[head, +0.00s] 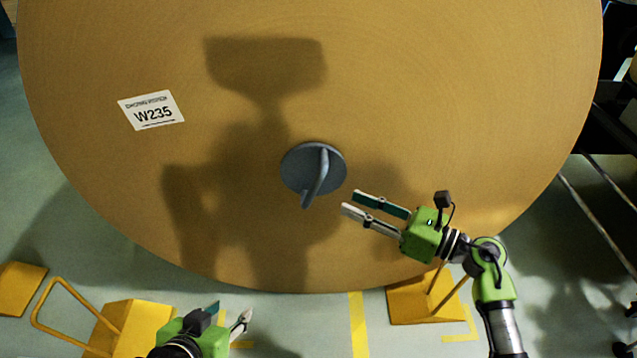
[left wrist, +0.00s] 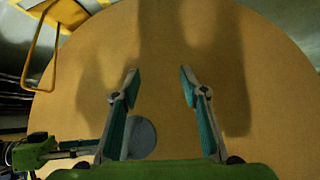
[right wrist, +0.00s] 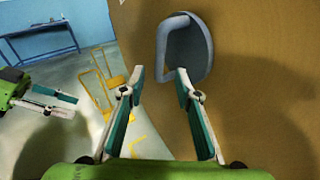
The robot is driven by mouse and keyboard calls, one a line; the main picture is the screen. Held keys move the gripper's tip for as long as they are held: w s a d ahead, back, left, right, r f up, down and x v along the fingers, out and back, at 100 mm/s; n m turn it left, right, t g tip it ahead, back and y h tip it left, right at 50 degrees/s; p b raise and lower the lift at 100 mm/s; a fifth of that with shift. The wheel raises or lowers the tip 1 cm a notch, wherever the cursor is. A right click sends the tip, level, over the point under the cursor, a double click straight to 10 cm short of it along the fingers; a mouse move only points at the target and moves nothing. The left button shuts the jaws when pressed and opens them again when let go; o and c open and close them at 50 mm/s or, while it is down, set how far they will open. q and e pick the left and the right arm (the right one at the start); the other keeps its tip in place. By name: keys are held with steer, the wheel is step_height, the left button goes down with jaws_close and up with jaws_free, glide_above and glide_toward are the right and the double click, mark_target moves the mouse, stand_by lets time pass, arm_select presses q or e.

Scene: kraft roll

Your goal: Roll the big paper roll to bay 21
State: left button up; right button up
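The big paper roll (head: 430,90), brown with a white W235 label (head: 152,110), stands with its flat end facing me. A grey core plug (head: 298,170) with a bent handle sits at its centre; the plug also shows in the right wrist view (right wrist: 190,50). My right gripper (head: 350,202) is open and empty, just right of and below the plug, apart from its handle in the right wrist view (right wrist: 160,74). My left gripper (head: 231,311) is open and empty, low in front of the roll's bottom edge. No bay 21 marking is visible.
Yellow wedge blocks with handles stand at the roll's foot, one at left (head: 130,322) and one at right (head: 420,300). Yellow tape (head: 358,325) marks the floor. Dark equipment and rails lie at right. A blue table (right wrist: 40,38) stands by a wall.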

mark_target(315, 187)
steer(key=x, duration=1)
steer(key=shift+b, duration=0.4)
arm_select(q)
steer(key=shift+w+d+r+t+h, duration=0.1)
steer(key=shift+w+d+r+t, duration=0.15)
steer(key=shift+w+r+t, duration=0.35)
steer(key=shift+w+d+r+t+h, duration=0.1)
steer(key=shift+w+d+r+t, duration=0.25)
steer(key=shift+w+r, duration=0.4)
steer(key=shift+w+d+r+t+h, duration=0.1)
steer(key=shift+w+d+r+t, duration=0.1)
steer(key=shift+w+r+t, duration=0.35)
arm_select(e)
steer(key=shift+w+a, duration=0.3)
steer(key=shift+a, duration=0.15)
arm_select(q)
steer(key=shift+w, duration=0.15)
arm_select(e)
jaws_close()
steer(key=shift+d, duration=0.1)
